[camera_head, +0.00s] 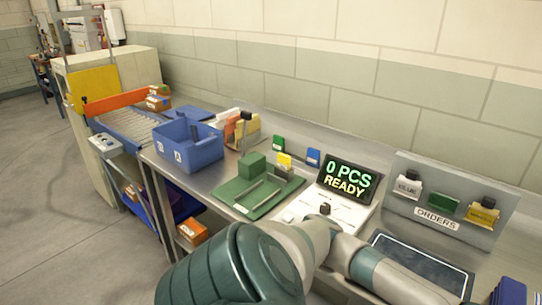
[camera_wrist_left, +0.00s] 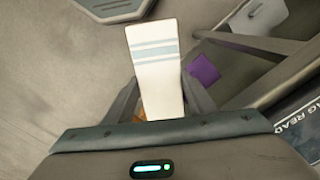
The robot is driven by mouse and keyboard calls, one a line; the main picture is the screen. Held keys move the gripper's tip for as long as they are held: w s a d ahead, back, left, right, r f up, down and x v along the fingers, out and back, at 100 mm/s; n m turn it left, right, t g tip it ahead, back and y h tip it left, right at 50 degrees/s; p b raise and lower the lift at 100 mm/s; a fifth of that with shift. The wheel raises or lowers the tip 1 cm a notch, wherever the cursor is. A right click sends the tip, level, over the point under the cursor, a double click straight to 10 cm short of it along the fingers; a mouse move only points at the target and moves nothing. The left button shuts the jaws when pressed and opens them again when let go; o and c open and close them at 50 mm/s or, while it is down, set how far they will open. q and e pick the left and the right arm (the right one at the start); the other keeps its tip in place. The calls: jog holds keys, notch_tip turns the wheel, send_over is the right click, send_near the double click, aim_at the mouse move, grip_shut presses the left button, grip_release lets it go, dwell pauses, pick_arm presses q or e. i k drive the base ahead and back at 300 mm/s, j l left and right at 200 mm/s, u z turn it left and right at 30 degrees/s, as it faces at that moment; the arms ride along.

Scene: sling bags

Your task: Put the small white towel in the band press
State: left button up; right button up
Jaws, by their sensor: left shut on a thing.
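The small white towel (camera_wrist_left: 158,75), a narrow white strip with grey-blue stripes near its far end, is held upright in the left wrist view between the fingers of my left gripper (camera_wrist_left: 162,98). The gripper is shut on the towel's near end. In the head view my arm crosses the bottom toward the right, and neither gripper shows. I cannot tell for sure which thing is the band press. A green plate with a green block (camera_head: 252,164) lies on the bench, left of a display (camera_head: 347,180) reading "0 PCS READY".
A blue bin (camera_head: 188,146) stands on the bench's left part, beside a roller conveyor (camera_head: 130,121). A purple thing (camera_wrist_left: 204,70) lies beyond the towel. Open floor lies at the left.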

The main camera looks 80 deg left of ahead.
aim_at(260, 195)
jog(key=k+j, duration=0.2)
jog(key=j, duration=0.2)
jog(key=k+j, duration=0.25)
jog(key=k+j+u, duration=0.1)
jog(key=j, duration=0.4)
jog(key=k+j, duration=0.5)
jog(key=j, duration=0.3)
jog(key=k+j+u, duration=0.1)
jog(key=j, duration=0.25)
jog(key=k, duration=0.1)
